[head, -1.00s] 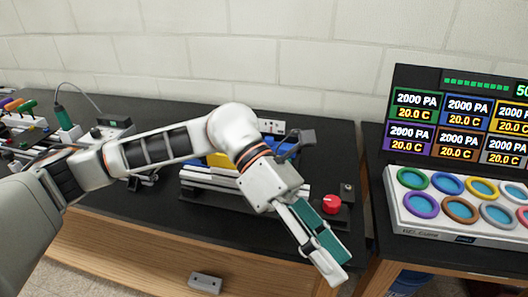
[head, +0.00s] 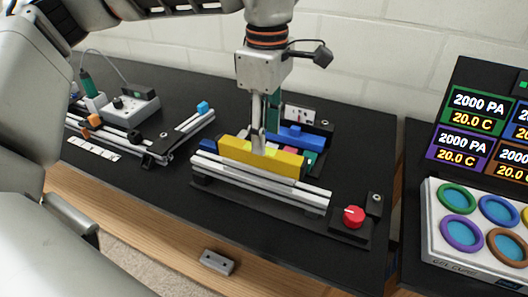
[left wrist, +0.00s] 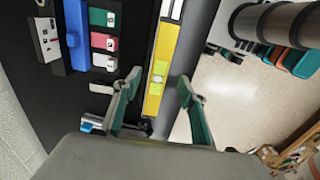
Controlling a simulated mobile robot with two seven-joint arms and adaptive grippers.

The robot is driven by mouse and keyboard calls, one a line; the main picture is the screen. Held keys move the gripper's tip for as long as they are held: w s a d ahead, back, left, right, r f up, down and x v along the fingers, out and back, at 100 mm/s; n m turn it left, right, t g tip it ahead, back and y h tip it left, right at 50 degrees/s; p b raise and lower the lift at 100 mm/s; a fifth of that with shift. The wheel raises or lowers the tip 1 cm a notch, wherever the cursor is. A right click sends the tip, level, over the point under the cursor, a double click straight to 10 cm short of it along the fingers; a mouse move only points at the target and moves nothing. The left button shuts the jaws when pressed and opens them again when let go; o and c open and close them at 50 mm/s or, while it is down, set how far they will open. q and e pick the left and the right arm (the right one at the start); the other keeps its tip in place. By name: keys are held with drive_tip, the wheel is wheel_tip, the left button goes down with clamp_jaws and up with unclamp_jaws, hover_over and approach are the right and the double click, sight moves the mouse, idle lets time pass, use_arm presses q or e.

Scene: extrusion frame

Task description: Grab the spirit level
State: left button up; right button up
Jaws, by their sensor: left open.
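The spirit level is a yellow bar (head: 285,162) with a greenish vial. It stands along the silver extrusion frame (head: 255,186) in the middle of the bench. My left gripper (head: 258,146) points straight down at the level's middle, partly hiding it. In the left wrist view the level (left wrist: 163,55) runs between the spread green-padded fingers of my gripper (left wrist: 161,84), one on each side. I cannot tell whether the fingers touch it. My right gripper is not in view.
A red knob (head: 354,215) sits right of the frame. Behind the level are a blue block (head: 300,137) and small coloured blocks. Another extrusion frame (head: 185,130) stands left. A panel of coloured rings (head: 480,220) is on the right. The bench front is mostly clear.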

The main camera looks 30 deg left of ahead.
sight(284, 163)
use_arm(q)
drive_tip(key=shift+s+f, duration=0.15)
drive_tip(key=shift+f, duration=0.35)
drive_tip(key=shift+w+a+f, duration=0.1)
drive_tip(key=shift+a+f, duration=0.05)
drive_tip(key=shift+f, duration=1.15)
drive_tip(key=shift+w+a+f, duration=0.1)
drive_tip(key=shift+f, duration=1.2)
clamp_jaws()
